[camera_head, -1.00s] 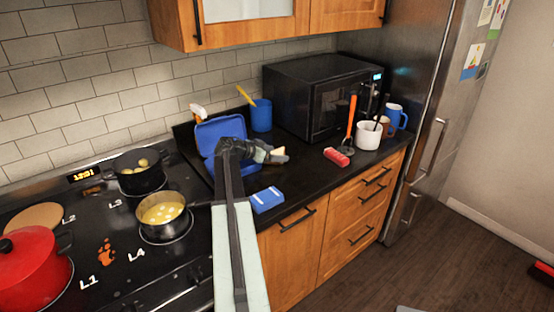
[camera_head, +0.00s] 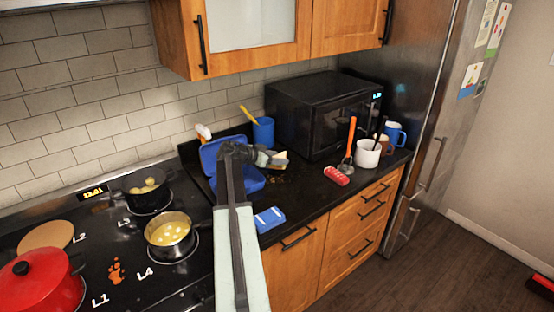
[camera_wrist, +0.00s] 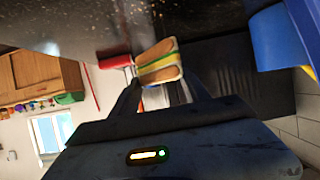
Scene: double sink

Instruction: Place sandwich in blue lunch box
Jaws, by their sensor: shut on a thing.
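My gripper (camera_head: 270,158) is shut on the sandwich (camera_head: 280,157) and holds it above the counter, to the right of the blue lunch box. The sandwich also shows in the wrist view (camera_wrist: 160,64), with pale bread and yellow and green layers between the fingertips. The blue lunch box (camera_head: 221,150) stands open on the counter beside the stove, its lid raised at the back. My arm and gripper hide part of its inside. Part of a blue thing, perhaps the lunch box, shows at the right of the wrist view (camera_wrist: 277,38).
A blue and white item (camera_head: 269,219) lies at the counter's front edge. A blue cup (camera_head: 263,133) stands behind the sandwich, left of the microwave (camera_head: 318,112). A red-headed tool (camera_head: 336,175) and mugs (camera_head: 367,153) are to the right. Pots (camera_head: 171,231) stand on the stove to the left.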

